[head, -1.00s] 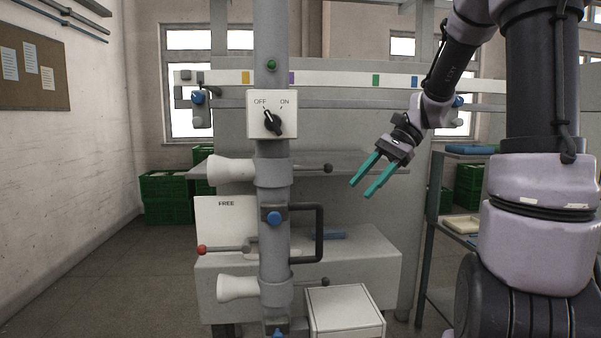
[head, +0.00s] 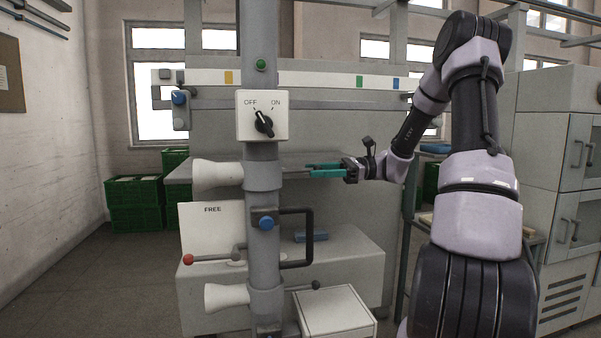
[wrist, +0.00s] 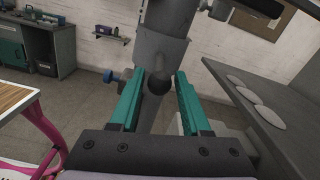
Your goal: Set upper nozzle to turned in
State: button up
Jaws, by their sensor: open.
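The upper nozzle (head: 217,175) is a white flared cone on the left of the grey upright post (head: 262,210), pointing left. Its thin lever leaves the post on the right, towards my gripper (head: 309,169). My gripper is level with it, its teal fingers pointing left at the post. In the wrist view the lever's dark round knob (wrist: 159,82) sits between the open fingers (wrist: 158,84), with the post behind it. I cannot tell whether a finger touches the knob. In the head view the fingers hide the knob.
A black OFF/ON switch (head: 263,123) is above the nozzle. Below are a blue knob (head: 266,223), a black bracket handle (head: 311,238), a red-knobbed lever (head: 189,259) and a lower nozzle (head: 226,297). A grey shelf (wrist: 275,105) runs close on the right in the wrist view.

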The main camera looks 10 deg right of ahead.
aim_at(302, 171)
jog(key=shift+a, duration=2.3)
jog(key=shift+c, duration=0.4)
grip_shut()
